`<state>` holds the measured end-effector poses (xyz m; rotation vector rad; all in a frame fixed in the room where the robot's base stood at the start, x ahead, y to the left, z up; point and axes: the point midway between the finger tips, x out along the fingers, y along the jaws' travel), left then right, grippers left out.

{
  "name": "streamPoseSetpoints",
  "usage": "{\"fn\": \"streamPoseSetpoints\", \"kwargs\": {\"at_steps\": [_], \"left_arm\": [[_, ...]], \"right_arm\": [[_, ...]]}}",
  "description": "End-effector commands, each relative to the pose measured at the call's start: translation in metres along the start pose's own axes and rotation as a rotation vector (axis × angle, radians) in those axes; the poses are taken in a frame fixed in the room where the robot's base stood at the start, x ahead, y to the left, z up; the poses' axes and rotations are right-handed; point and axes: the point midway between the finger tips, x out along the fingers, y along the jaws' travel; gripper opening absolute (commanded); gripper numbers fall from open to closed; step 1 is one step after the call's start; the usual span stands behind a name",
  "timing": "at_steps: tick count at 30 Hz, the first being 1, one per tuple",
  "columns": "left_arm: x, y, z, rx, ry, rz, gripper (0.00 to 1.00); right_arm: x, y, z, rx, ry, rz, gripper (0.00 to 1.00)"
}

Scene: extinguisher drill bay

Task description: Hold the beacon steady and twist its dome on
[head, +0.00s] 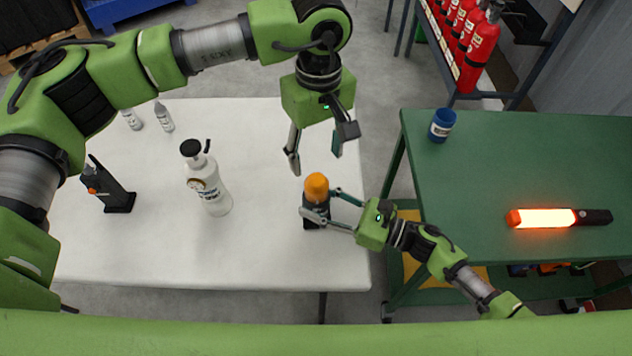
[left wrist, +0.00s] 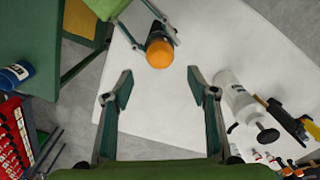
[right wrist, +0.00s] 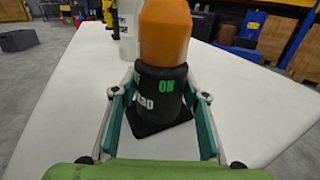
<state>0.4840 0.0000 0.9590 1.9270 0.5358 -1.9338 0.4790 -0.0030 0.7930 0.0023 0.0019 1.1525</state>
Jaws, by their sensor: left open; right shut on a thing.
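The beacon has a black body (head: 314,216) on the white table, with an orange dome (head: 316,186) on top. In the right wrist view the black body (right wrist: 160,95) shows green "ON" lettering and a square dark foot, and the orange dome (right wrist: 165,32) sits upright on it. I cannot tell whether the dome is fully seated. My right gripper (head: 330,208) is shut around the black body, low down. My left gripper (head: 316,160) is open and empty, above the beacon. In the left wrist view the dome (left wrist: 160,53) lies ahead of and between the open fingers (left wrist: 158,90).
A white pump bottle (head: 208,182) and a black handheld device (head: 110,188) stand left on the white table (head: 260,255). Small bottles (head: 163,116) stand behind. A green table (head: 500,165) at right holds a blue can (head: 442,125) and a glowing baton (head: 545,218). Red extinguishers (head: 480,45) stand beyond.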

Motion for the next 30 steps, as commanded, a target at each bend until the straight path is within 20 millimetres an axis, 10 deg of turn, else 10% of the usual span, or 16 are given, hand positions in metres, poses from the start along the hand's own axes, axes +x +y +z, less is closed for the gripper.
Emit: {"fn": "streamPoseSetpoints", "kwargs": {"at_steps": [15,27,30], "left_arm": [[0.091,-0.001,0.000,0.002,-0.002,-0.002,0.53],[0.100,0.000,0.000,0.004,-0.001,0.000,0.53],[0.100,0.000,0.000,0.004,-0.001,0.000,0.32]], "right_arm": [[0.000,0.000,0.000,0.000,0.000,0.000,0.08],[0.000,0.000,0.000,0.000,-0.001,-0.001,0.08],[0.000,0.000,0.000,0.000,-0.001,-0.001,0.08]]}}
